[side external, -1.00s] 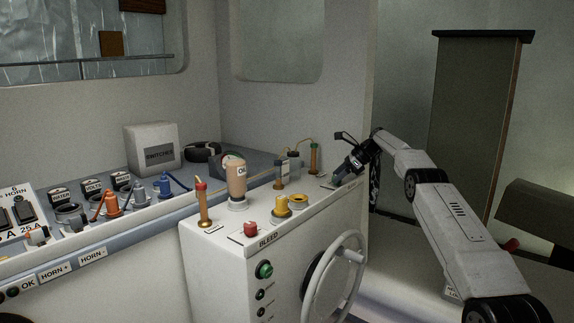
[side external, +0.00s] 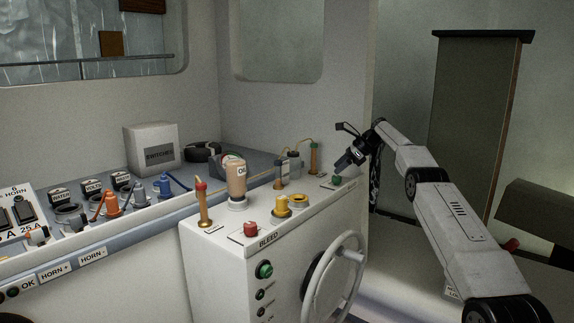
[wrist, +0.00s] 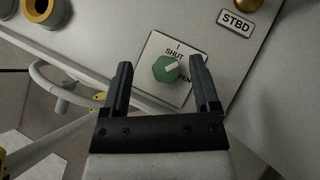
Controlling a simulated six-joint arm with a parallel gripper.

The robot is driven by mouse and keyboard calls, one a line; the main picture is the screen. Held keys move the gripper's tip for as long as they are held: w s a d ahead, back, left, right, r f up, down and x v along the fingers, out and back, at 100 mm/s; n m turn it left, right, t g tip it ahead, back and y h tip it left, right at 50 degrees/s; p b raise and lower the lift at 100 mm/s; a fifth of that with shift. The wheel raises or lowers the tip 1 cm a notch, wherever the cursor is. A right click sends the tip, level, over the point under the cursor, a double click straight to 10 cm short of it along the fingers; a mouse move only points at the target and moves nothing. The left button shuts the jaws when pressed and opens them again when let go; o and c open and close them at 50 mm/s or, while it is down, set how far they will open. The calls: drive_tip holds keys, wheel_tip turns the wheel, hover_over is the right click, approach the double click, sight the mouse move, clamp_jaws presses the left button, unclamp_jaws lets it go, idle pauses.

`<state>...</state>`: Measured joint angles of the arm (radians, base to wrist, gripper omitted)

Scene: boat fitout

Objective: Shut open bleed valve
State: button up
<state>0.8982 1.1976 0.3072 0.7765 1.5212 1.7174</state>
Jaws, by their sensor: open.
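The bleed valve is a green knob (wrist: 166,68) with a white pointer, on a white plate (wrist: 150,50) marked SHUT and, partly hidden by a finger, OPEN. The pointer is turned toward the right, on the OPEN side. In the side view the green knob (side external: 337,181) sits at the far right end of the console top. My gripper (wrist: 160,80) is open, its two dark fingers on either side of the knob in the wrist view, with gaps showing. In the side view my gripper (side external: 343,163) is just above the knob, apart from it.
A STBD label (wrist: 236,22) and a brass fitting (wrist: 250,4) lie beyond the knob. A red knob (side external: 250,229), yellow fittings (side external: 282,206) and a bottle (side external: 236,182) stand along the console. A wheel (side external: 336,280) is on its front.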

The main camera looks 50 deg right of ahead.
drive_tip(key=shift+s+a+r, duration=0.45)
drive_tip(key=shift+s+r, duration=0.2)
drive_tip(key=shift+r, duration=0.25)
drive_tip(key=shift+s+a+r, duration=0.45)
drive_tip(key=shift+s+r, duration=0.2)
drive_tip(key=shift+r, duration=0.25)
drive_tip(key=shift+s+a+r, duration=0.45)
drive_tip(key=shift+s+r, duration=0.2)
drive_tip(key=shift+r, duration=0.25)
drive_tip(key=s+a+r, duration=0.4)
drive_tip(key=s+a, duration=0.1)
drive_tip(key=s, duration=0.2)
drive_tip(key=shift+s+a, duration=0.1)
drive_tip(key=shift+f, duration=0.1)
